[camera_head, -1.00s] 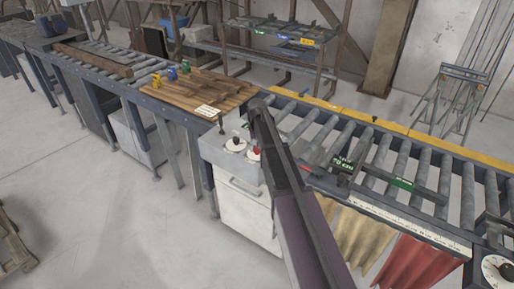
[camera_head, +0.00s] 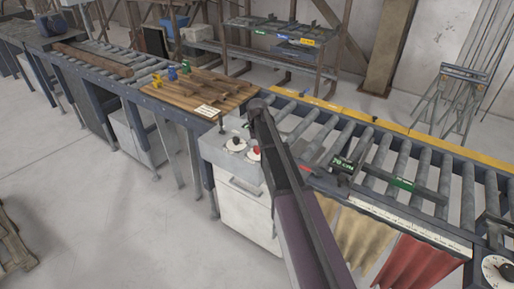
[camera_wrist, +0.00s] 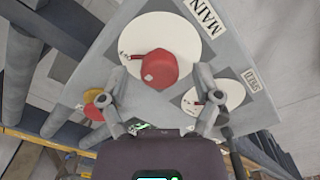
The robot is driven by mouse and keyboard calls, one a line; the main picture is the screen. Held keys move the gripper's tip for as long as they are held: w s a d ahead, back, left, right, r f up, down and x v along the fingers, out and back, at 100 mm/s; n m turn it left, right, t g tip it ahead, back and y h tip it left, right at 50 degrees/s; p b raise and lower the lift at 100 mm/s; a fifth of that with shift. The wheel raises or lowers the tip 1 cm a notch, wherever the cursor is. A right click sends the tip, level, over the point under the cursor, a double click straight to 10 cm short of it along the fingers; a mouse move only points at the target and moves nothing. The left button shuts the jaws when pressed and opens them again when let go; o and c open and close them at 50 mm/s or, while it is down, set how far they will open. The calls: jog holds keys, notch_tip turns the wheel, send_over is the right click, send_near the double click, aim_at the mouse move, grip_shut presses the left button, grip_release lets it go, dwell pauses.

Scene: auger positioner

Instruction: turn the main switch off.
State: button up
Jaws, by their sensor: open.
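The main switch (camera_wrist: 160,70) is a red knob on a round white dial, beside a label reading MAIN, in the wrist view. In the head view the red knob (camera_head: 254,153) shows on top of the white control cabinet (camera_head: 245,208), close to my arm. My gripper (camera_wrist: 158,92) is open, with its two fingers apart on either side below the red knob. I cannot tell whether a finger touches it. The gripper end is hidden behind my arm in the head view.
A second white dial (camera_wrist: 213,97) with a small red pointer and its own label sits right of the main switch. A yellow and red button (camera_wrist: 94,104) lies left. A roller conveyor (camera_head: 400,165) runs beside the cabinet, with a wooden plank deck (camera_head: 195,93) behind.

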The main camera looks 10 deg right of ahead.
aim_at(257, 148)
jog(key=n, duration=0.8)
jog(key=shift+n, duration=0.3)
jog(key=n, duration=0.8)
jog(key=shift+n, duration=0.4)
notch_tip(257, 148, up, 14)
jog(key=p, duration=1.4)
jog(key=s+a+f+m+b, duration=0.1)
jog(key=s+f+m+b, duration=0.7)
jog(key=s, duration=0.6)
jog(key=s+a+f+m+b, duration=0.1)
jog(key=s+f+m+b, duration=0.8)
jog(key=s, duration=0.5)
jog(key=shift+a+f+m+b, duration=0.3)
jog(key=shift+a+f+b, duration=0.1)
jog(key=shift+f+b, duration=0.3)
